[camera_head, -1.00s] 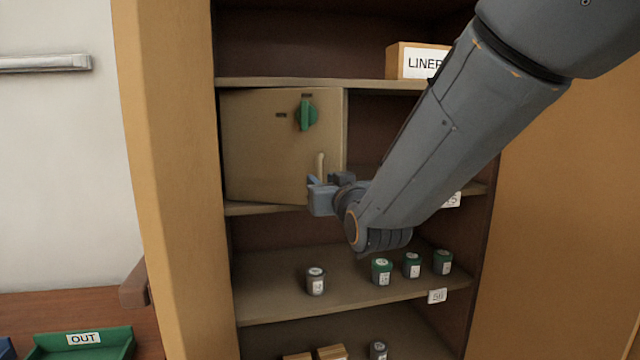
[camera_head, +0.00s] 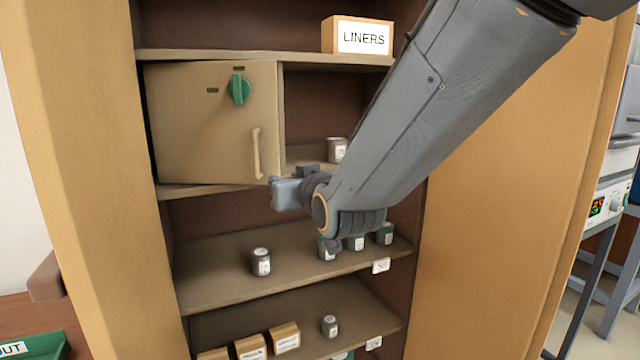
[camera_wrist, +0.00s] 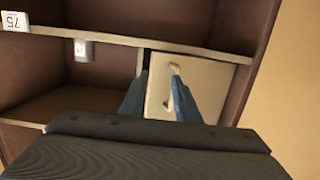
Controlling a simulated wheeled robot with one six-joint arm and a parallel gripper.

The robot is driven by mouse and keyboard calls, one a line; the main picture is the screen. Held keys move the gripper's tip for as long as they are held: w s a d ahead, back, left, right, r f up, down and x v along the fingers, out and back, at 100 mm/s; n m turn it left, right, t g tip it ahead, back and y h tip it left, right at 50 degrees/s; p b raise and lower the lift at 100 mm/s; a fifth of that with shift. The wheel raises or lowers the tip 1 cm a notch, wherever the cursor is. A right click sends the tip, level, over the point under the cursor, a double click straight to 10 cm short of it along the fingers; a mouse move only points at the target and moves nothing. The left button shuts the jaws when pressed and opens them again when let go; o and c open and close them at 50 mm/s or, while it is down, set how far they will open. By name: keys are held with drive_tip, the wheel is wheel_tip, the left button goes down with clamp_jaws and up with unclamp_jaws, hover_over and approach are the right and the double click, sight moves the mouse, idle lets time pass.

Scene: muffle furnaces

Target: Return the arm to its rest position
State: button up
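My gripper (camera_head: 283,193) is in front of the cabinet, right of and below the door handle (camera_head: 257,153), apart from it. In the wrist view my gripper (camera_wrist: 160,76) shows two blue fingers spread apart with nothing held between them. Behind them is the small beige door (camera_wrist: 203,85), which also shows in the head view (camera_head: 205,135) with a green knob (camera_head: 239,90). My arm reaches in from the upper right and hides part of the shelves.
The cabinet shelf (camera_head: 215,280) holds a grey jar (camera_head: 261,262) and several green-topped jars (camera_head: 385,234). A LINERS box (camera_head: 358,36) stands above. The cabinet's right side panel (camera_head: 500,190) is near my arm. A green tray (camera_head: 40,347) is at lower left.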

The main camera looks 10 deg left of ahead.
drive_tip(key=s+d+f+m+g+h, duration=0.3)
drive_tip(key=d+f+g+h, duration=0.25)
drive_tip(key=d+f, duration=1.1)
drive_tip(key=s+d+f+m+g+h, duration=0.1)
drive_tip(key=s+d+f+g, duration=0.2)
drive_tip(key=s+d, duration=0.5)
drive_tip(key=s+d+f+m+g+h, duration=0.2)
drive_tip(key=s+d+f+g, duration=0.2)
drive_tip(key=s+d, duration=0.5)
wheel_tip(320, 180, down, 2)
drive_tip(key=shift+s+f, duration=0.2)
drive_tip(key=shift+s, duration=0.25)
